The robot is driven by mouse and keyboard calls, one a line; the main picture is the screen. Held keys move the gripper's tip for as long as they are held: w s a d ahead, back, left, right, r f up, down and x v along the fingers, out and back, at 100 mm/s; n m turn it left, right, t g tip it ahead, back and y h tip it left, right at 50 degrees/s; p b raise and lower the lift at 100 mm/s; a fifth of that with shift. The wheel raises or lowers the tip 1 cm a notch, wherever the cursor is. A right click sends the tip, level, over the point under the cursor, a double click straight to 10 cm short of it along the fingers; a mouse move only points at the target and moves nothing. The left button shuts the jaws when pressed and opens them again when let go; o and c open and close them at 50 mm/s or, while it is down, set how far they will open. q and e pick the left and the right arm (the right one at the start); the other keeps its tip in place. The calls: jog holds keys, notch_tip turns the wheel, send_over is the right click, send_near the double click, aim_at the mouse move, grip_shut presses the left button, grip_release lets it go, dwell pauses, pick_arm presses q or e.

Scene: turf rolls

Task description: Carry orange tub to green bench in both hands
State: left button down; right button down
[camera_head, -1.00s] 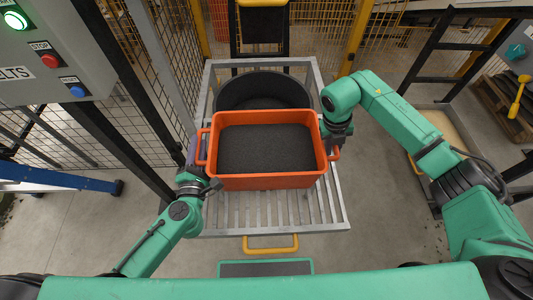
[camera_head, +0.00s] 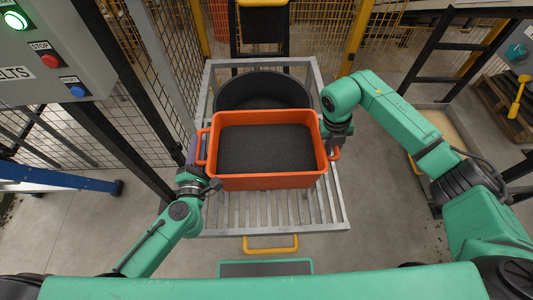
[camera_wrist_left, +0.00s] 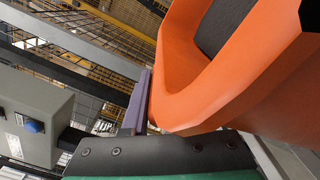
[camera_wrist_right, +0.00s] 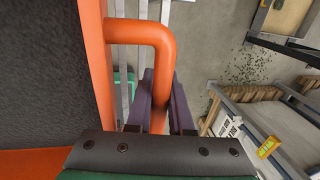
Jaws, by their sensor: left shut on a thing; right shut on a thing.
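The orange tub (camera_head: 270,182), filled with dark granules (camera_head: 266,148), is level over the slatted metal cart (camera_head: 335,212); I cannot tell if it touches the slats. My left gripper (camera_head: 196,160) is shut on the tub's left handle; in the left wrist view the tub's orange wall (camera_wrist_left: 190,85) fills the right side and hides the grip. My right gripper (camera_head: 336,146) is shut on the right handle; in the right wrist view its purple fingers (camera_wrist_right: 160,100) flank the orange handle (camera_wrist_right: 150,35). No green bench is clearly recognisable.
A black round tub (camera_head: 245,92) stands behind the orange tub. A control box (camera_head: 45,50) with buttons and mesh fencing stand at the left. A yellow handle (camera_head: 270,250) is at the cart's front, with a green-edged flat panel (camera_head: 265,268) nearer me.

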pick_arm(q)
jog(key=shift+a+r, duration=0.1)
pick_arm(e)
jog(key=shift+d, duration=0.15)
